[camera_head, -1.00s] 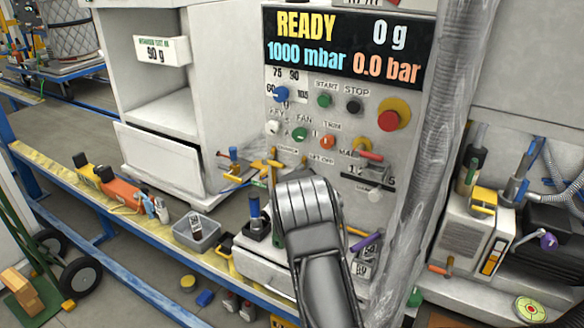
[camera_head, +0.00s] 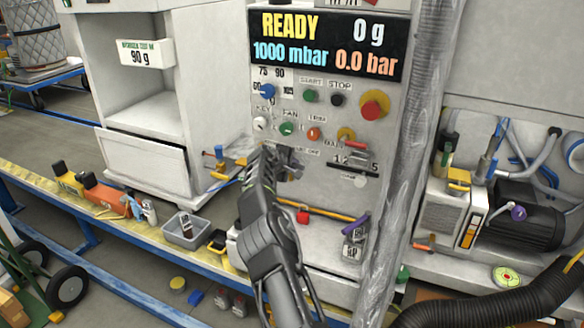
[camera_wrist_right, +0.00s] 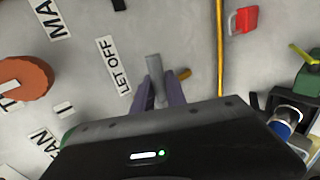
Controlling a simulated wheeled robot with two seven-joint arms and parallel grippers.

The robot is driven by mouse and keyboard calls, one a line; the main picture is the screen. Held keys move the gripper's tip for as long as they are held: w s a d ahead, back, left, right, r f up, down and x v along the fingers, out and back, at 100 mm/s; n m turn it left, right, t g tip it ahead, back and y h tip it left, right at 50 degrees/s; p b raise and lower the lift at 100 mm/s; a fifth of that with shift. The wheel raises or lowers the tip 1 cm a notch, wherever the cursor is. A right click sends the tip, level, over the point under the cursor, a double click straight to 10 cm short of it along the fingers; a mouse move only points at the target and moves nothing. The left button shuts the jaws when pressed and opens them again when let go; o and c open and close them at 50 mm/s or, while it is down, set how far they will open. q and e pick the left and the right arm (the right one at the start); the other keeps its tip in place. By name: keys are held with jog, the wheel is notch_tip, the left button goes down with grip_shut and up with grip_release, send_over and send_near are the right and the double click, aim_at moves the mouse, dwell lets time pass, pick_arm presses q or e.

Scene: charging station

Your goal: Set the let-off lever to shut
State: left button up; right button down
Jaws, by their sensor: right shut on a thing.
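In the right wrist view the let-off lever is a short grey bar (camera_wrist_right: 153,68) standing out from the panel beside the white "LET OFF" label (camera_wrist_right: 113,65). My right gripper (camera_wrist_right: 160,92) is shut on it, one dark finger on each side, with the lever's end showing past the fingertips. In the head view my right gripper (camera_head: 284,164) is at the panel's lower left, below the orange trim knob (camera_head: 314,133), and hides the lever and most of its label. My left gripper is not in view.
The main slider with a red handle (camera_head: 358,147) lies right of the gripper. A red padlock (camera_head: 303,215) and a yellow hose (camera_head: 330,212) are below it. A wrapped column (camera_head: 410,170) bounds the panel's right. Small valves (camera_head: 224,158) stand left.

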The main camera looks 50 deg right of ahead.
dwell(0.4)
jog(key=c, duration=1.3)
grip_release()
jog(key=shift+c, duration=0.2)
jog(key=shift+a+r, duration=0.1)
jog(key=b+v, duration=0.3)
jog(key=v, duration=0.4)
jog(key=shift+a+r, duration=0.15)
jog(key=shift+a, duration=0.05)
